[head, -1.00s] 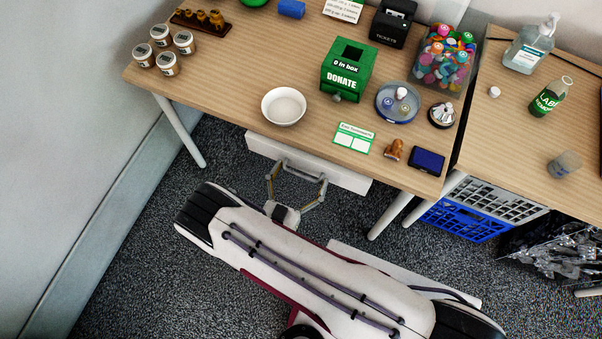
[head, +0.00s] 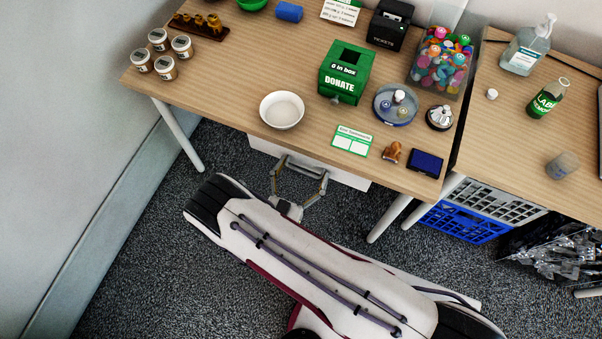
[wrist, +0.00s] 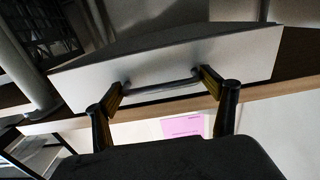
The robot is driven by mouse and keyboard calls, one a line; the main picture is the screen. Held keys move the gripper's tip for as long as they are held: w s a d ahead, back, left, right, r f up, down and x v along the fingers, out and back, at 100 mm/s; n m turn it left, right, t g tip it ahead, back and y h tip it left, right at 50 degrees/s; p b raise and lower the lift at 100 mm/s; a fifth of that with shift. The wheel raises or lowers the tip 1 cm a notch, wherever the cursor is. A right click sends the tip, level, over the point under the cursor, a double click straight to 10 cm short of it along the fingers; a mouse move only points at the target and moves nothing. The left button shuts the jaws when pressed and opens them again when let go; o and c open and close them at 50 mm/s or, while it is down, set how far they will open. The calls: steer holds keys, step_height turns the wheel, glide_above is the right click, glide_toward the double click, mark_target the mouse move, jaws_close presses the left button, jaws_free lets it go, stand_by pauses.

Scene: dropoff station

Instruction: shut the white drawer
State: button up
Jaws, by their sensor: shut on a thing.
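The white drawer (head: 347,177) hangs under the front edge of the wooden desk, and a narrow strip of it sticks out past that edge. In the wrist view its white front (wrist: 215,57) fills the upper middle, with a grey bar handle (wrist: 160,89) across it. My gripper (head: 302,170) is at the drawer front in the head view. In the wrist view my gripper (wrist: 163,87) has one finger at each end of the handle and is shut on it. The inside of the drawer is hidden in the head view.
The desk (head: 220,85) above holds a white bowl (head: 282,109) near its front edge, a green donation box (head: 346,70), and a stamp card (head: 352,140). Desk legs (head: 178,133) stand to both sides. Blue and grey crates (head: 463,222) sit at right. The carpet in front is clear.

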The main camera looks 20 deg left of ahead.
steer(key=shift+w+d, duration=0.15)
steer(key=o, duration=1.3)
steer(key=shift+s, duration=0.2)
steer(key=s, duration=1.1)
steer(key=shift+s, duration=0.3)
steer(key=shift+f, duration=0.1)
